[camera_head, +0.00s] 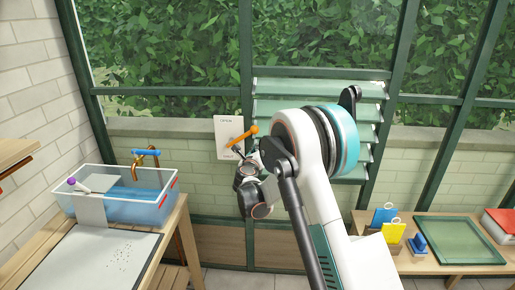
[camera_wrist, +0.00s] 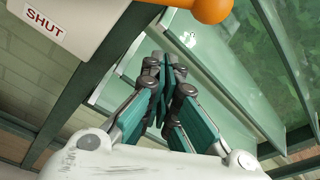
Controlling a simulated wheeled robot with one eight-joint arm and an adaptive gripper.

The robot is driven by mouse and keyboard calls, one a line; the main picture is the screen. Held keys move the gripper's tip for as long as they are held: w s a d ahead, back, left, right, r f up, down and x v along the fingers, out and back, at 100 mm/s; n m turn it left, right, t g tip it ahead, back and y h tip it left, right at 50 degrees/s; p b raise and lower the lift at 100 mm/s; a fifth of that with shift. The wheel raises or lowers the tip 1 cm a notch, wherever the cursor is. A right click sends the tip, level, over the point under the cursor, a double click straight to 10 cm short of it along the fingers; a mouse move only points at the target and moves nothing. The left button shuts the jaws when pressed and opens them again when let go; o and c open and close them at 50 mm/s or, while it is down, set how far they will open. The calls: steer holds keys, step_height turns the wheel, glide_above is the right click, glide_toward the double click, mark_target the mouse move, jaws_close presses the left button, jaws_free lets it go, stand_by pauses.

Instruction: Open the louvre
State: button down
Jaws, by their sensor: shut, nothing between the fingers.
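The louvre (camera_head: 320,86) is a stack of pale green glass slats in a dark green frame, behind my arm in the head view; its slats look tilted. Its slats also show in the wrist view (camera_wrist: 215,75). A white plate (camera_head: 223,126) beside it has writing at top and bottom; the wrist view shows "SHUT" on the plate (camera_wrist: 75,50). An orange lever (camera_head: 241,137) crosses the plate, slanting up to the right to a knob. The orange knob (camera_wrist: 212,8) is at the top of the wrist view. My gripper (camera_wrist: 167,68) is shut and empty, apart from the knob, near the plate and slats.
A clear tub (camera_head: 145,207) of blue water stands on a wooden bench at left, with a grey mat (camera_head: 85,262) in front. At right, a low bench holds a green tray (camera_head: 456,241) and coloured clips. My arm hides part of the louvre.

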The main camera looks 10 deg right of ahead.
steer(key=p+v, duration=0.2)
steer(key=v, duration=0.6)
steer(key=shift+a+r, duration=0.15)
steer(key=shift+a, duration=0.05)
steer(key=s+d+r+m+g+y, duration=0.1)
steer(key=s+d+r+m+g, duration=0.2)
steer(key=s+r+m, duration=0.5)
steer(key=s+d+r+m+g, duration=0.2)
steer(key=s+d+r+m, duration=0.25)
steer(key=s+m, duration=0.75)
steer(key=s+a+f+m+g+y, duration=0.1)
steer(key=s+a+m+y, duration=0.1)
steer(key=s+m, duration=0.7)
steer(key=s+a+f+m+g+y, duration=0.2)
steer(key=s+m, duration=0.6)
steer(key=s, duration=1)
steer(key=shift+a+f+m+y, duration=0.4)
steer(key=shift+a+y, duration=0.2)
steer(key=shift+a, duration=0.35)
steer(key=shift+d, duration=0.15)
